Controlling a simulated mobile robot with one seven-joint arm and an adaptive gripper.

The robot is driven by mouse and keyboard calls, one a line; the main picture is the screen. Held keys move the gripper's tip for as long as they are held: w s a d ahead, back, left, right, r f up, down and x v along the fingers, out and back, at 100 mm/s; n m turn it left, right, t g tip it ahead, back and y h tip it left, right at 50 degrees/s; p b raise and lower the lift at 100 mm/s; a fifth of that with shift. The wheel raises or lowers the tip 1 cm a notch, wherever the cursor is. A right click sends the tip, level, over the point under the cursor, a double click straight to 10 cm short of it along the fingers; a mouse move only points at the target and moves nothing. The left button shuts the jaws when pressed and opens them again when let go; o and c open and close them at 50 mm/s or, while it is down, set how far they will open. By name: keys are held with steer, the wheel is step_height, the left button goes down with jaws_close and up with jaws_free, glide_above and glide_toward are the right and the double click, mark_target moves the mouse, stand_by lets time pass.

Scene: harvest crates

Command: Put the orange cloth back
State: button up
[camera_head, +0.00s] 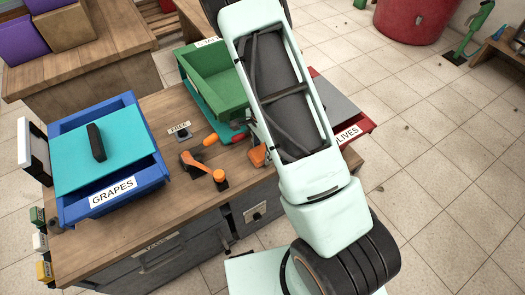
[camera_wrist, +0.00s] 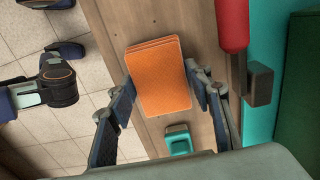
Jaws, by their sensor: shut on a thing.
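The orange cloth (camera_wrist: 160,80) looks like a folded, layered rectangle in the wrist view. My gripper (camera_wrist: 163,92) is shut on it, with one finger at each long side. In the head view a small part of the cloth (camera_head: 258,155) shows beside my arm, near the front edge of the wooden bench (camera_head: 150,215). My arm hides most of my gripper there. I cannot tell how far the cloth is above the bench top.
A blue GRAPES crate (camera_head: 153,182) with a teal lid (camera_head: 75,150) stands left. A green crate (camera_head: 218,95) stands behind, and a red OLIVES crate (camera_head: 352,133) is partly hidden right. An orange-handled tool (camera_head: 195,161) and a small sign (camera_head: 180,128) are on the bench. Drawers (camera_head: 160,255) are below.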

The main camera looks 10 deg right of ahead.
steer(key=shift+f, duration=0.2)
steer(key=shift+f, duration=0.1)
steer(key=o, duration=1.1)
steer(key=shift+f, duration=0.1)
step_height(320, 180, up, 11)
steer(key=p, duration=0.2)
steer(key=shift+s+d, duration=0.15)
